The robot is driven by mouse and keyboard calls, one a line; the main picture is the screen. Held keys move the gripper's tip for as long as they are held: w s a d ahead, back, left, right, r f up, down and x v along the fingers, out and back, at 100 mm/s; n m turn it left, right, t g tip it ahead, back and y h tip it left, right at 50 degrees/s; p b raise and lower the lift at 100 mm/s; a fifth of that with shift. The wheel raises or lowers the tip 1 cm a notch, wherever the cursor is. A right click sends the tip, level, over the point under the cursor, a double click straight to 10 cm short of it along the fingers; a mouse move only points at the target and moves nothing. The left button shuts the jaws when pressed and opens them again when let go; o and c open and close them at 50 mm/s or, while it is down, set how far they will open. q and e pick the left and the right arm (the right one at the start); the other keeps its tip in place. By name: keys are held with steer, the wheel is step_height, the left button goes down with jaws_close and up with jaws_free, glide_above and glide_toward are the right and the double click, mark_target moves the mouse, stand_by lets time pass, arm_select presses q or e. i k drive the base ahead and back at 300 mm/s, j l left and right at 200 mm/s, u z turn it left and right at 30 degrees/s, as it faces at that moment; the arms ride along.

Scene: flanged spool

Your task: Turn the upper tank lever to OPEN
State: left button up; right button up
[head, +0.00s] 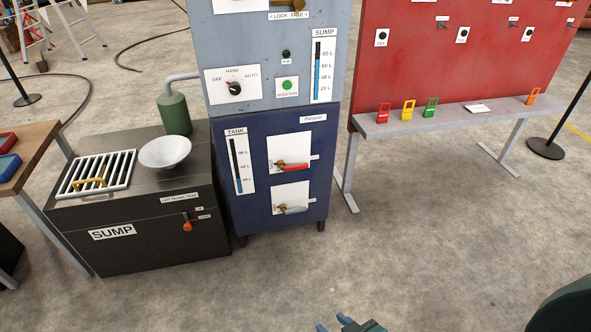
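The upper tank lever (293,167) has a red handle and a brass-coloured pivot. It sits on a white plate (280,148) on the front of the dark blue tank cabinet (255,210). Its handle points right, roughly level, towards a small label too small to read. A second lever (295,210) with a pale grey handle is on the white plate below and also points right. My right gripper (333,324) is at the bottom edge, mostly cut off. Its two blue fingertips are apart with nothing between them, well below and in front of the cabinet. My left gripper is out of view.
A black sump box (140,235) with a grate, a white bowl (165,152) and an orange-handled lever (187,225) stands left of the cabinet. A bench (450,118) with coloured tags stands at right. The floor in front of the cabinet is clear.

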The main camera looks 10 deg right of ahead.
mark_target(281, 164)
steer(key=i+z, duration=0.3)
steer(key=i+l+z, duration=0.1)
steer(key=z, duration=0.2)
steer(key=i+l+z, duration=0.2)
steer(key=i, duration=0.45)
steer(key=i+l+z, duration=0.25)
steer(key=i, duration=0.4)
steer(key=j, duration=0.1)
